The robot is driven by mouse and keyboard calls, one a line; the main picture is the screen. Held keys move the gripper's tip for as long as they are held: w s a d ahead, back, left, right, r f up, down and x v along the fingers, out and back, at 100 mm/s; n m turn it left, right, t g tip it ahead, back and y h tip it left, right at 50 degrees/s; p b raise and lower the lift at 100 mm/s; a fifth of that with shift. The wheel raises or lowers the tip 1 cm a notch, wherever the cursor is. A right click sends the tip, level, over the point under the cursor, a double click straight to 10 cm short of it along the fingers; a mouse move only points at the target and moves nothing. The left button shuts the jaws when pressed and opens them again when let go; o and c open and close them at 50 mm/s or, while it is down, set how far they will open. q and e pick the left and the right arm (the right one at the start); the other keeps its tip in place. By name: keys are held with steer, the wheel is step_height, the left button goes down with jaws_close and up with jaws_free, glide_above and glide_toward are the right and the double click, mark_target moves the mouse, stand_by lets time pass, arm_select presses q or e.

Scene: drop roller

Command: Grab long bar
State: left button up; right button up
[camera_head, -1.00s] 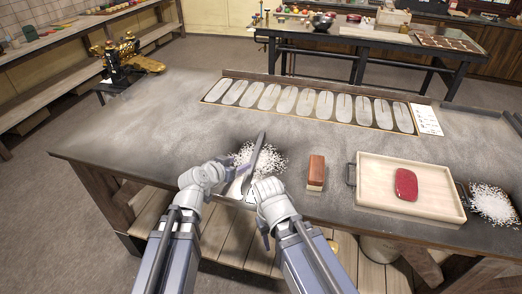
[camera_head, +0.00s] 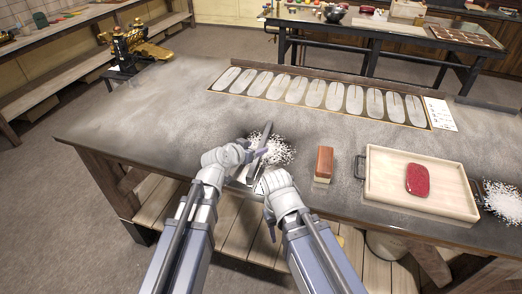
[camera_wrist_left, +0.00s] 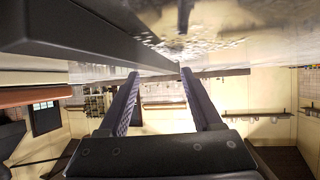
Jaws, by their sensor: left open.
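The long bar (camera_head: 260,143) is a narrow grey piece reaching from the front edge of the table over a pile of white grains (camera_head: 282,150). In the left wrist view, a long dark bar (camera_wrist_left: 80,35) crosses the upper left, its far end near the fingertips. My left gripper (camera_head: 254,147) is at the bar, its dark fingers beside it. Its fingers stand apart in the left wrist view (camera_wrist_left: 158,72), and I cannot tell whether they touch the bar. My right gripper (camera_head: 262,177) is near the bar's near end; its fingers are mostly hidden by its own wrist.
A brown block (camera_head: 324,163) stands right of the grains. Further right is a wooden tray (camera_head: 452,199) holding a red slab (camera_head: 418,180), then another white pile (camera_head: 502,200). A mould strip (camera_head: 318,95) lies behind.

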arm_select(q)
steer(key=b+x, duration=0.1)
steer(key=x, duration=0.1)
steer(key=shift+w+d+f, duration=0.15)
steer(key=shift+w+d, duration=0.05)
steer(key=shift+w, duration=0.1)
steer(key=shift+s, duration=0.1)
jaws_close()
stand_by(1.1)
